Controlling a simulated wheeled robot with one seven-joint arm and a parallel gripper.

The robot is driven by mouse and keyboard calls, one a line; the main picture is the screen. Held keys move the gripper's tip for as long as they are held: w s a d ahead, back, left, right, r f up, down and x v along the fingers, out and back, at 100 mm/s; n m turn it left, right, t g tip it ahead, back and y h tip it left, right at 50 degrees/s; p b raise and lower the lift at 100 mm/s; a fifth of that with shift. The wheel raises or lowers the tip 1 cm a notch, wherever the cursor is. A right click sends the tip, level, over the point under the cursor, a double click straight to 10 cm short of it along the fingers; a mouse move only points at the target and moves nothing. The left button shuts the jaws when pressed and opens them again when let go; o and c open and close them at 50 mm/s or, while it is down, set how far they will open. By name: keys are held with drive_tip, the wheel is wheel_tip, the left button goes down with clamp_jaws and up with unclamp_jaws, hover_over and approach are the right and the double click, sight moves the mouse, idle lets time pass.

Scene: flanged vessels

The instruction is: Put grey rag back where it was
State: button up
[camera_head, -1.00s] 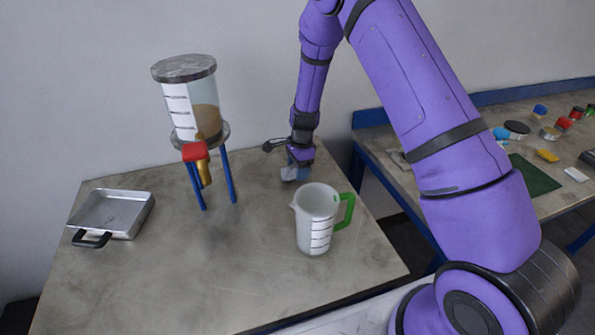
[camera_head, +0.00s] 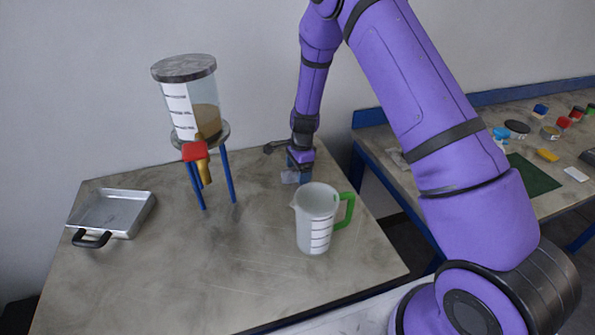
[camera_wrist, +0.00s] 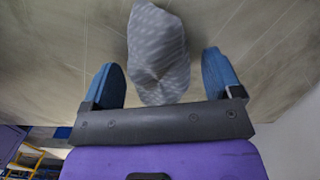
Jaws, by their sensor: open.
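The grey rag (camera_wrist: 158,58) lies on the table and shows crumpled, with a pale pattern, in the wrist view. My gripper (camera_wrist: 163,75) is open, with one blue finger on each side of the rag and a visible gap to both. In the head view the rag (camera_head: 290,177) is a small pale patch at the gripper (camera_head: 298,177), low over the table's back right part. The arm and fingers partly hide it there.
A measuring jug (camera_head: 317,222) with a green handle stands just in front of the gripper. A vessel (camera_head: 194,105) on a blue-legged stand is to the left. A metal pan (camera_head: 112,213) lies far left. A second table (camera_head: 480,170) with several small items is at right.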

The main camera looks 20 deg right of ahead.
drive_tip(key=s+d+r+n+t, duration=0.1)
drive_tip(key=s+r+n, duration=0.15)
drive_tip(key=r, duration=1.05)
drive_tip(key=s+d+r+n, duration=0.2)
drive_tip(key=s+r, duration=0.2)
drive_tip(key=r, duration=0.9)
drive_tip(key=s+d+r+n+t, duration=0.3)
drive_tip(key=s+r+n, duration=0.4)
drive_tip(key=s+r, duration=1)
drive_tip(key=s+d+n+t+h, duration=0.1)
drive_tip(key=s+n, duration=0.4)
drive_tip(key=s, duration=0.9)
drive_tip(key=shift+f, duration=0.25)
